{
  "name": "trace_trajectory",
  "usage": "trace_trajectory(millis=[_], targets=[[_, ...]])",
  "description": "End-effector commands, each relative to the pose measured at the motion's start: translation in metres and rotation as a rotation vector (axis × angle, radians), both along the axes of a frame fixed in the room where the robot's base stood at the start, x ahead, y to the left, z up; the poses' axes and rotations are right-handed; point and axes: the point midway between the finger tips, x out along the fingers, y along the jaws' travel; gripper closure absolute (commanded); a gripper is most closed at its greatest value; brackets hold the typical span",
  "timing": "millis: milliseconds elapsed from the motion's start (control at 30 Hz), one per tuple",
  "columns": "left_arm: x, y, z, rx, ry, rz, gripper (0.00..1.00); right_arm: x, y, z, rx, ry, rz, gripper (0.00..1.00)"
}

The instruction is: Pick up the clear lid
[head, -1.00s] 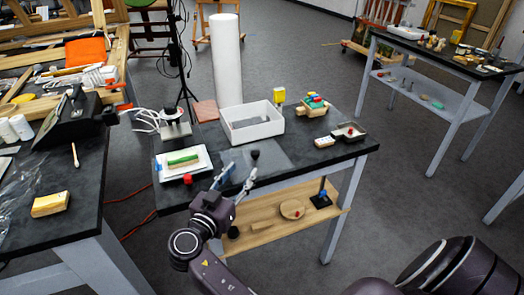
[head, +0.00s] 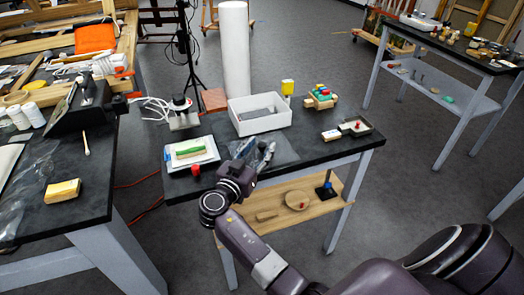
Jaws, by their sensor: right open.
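The clear lid (head: 285,150) looks like a flat, see-through grey sheet lying on the dark middle table, in front of the white open box. My right gripper (head: 257,153) is open, with its two fingers over the left part of the lid and partly hiding it. Nothing shows between the fingers. I cannot tell whether the fingertips touch the lid. My left gripper is not in view.
The white box (head: 247,125) stands just behind the lid. A white tray with a green block (head: 190,151) and a red object (head: 196,170) are to the left.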

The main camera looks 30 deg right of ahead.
Motion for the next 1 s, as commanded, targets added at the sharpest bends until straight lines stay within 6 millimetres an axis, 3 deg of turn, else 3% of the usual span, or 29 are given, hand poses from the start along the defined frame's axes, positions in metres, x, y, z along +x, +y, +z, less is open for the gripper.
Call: trace_trajectory(millis=[67, 367, 767, 1000], targets=[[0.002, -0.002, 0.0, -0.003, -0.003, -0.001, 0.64, 0.0, 0.0, 0.0, 0.0, 0.0, 0.0, 0.66], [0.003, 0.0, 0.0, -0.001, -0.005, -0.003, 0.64, 0.0, 0.0, 0.0, -0.001, 0.001, 0.0, 0.99], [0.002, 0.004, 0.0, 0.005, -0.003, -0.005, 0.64, 0.0, 0.0, 0.004, 0.0, -0.001, 0.0, 1.0], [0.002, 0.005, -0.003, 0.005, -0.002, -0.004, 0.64, 0.0, 0.0, 0.037, 0.0, -0.008, -0.001, 1.0]])
